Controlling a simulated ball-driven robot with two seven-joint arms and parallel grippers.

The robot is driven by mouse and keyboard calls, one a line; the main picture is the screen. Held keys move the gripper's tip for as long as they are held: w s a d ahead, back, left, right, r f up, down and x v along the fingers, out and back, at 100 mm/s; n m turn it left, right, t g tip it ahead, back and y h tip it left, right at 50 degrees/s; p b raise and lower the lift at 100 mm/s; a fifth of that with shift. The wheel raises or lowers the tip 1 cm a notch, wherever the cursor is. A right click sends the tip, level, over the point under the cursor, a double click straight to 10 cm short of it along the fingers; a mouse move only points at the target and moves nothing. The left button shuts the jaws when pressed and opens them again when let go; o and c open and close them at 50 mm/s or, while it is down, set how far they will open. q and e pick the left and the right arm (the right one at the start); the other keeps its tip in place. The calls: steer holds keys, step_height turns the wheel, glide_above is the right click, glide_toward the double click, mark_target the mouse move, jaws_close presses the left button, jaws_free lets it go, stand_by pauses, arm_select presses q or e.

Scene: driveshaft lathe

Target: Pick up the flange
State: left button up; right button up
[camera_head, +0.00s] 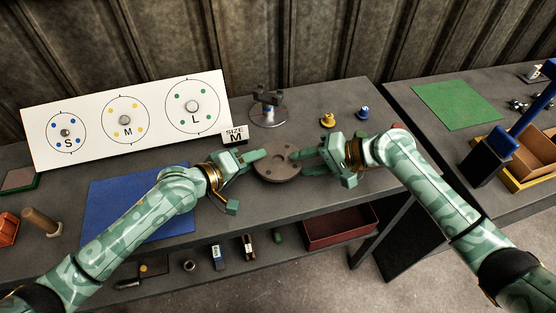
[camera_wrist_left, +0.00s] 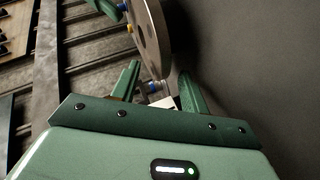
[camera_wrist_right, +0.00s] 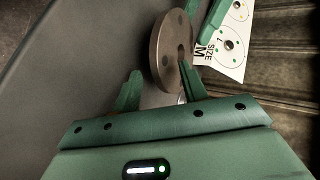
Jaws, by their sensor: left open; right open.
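The flange (camera_head: 278,165) is a brown-grey round disc with holes, near the front edge of the table. My left gripper (camera_head: 246,180) is open at its left side, one finger reaching close to the rim. My right gripper (camera_head: 308,160) is open at its right side, its fingers close to the rim. In the left wrist view the flange (camera_wrist_left: 152,32) stands ahead of the open fingers (camera_wrist_left: 158,86). In the right wrist view the flange (camera_wrist_right: 168,55) reaches down between the open fingers (camera_wrist_right: 160,88). Whether any finger touches it I cannot tell.
A white board (camera_head: 90,117) with S, M and L circles stands behind, with a "SIZE M" sign (camera_head: 235,135). A metal stand (camera_head: 268,108) and yellow (camera_head: 327,120) and blue (camera_head: 362,113) knobs are behind the flange. A blue mat (camera_head: 110,205) lies left.

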arm_select(q)
steer(key=shift+w, duration=0.1)
arm_select(e)
steer(key=shift+a, duration=0.1)
arm_select(q)
jaws_close()
arm_select(e)
jaws_close()
arm_select(q)
steer(key=shift+r, duration=0.15)
arm_select(e)
steer(key=shift+r, duration=0.15)
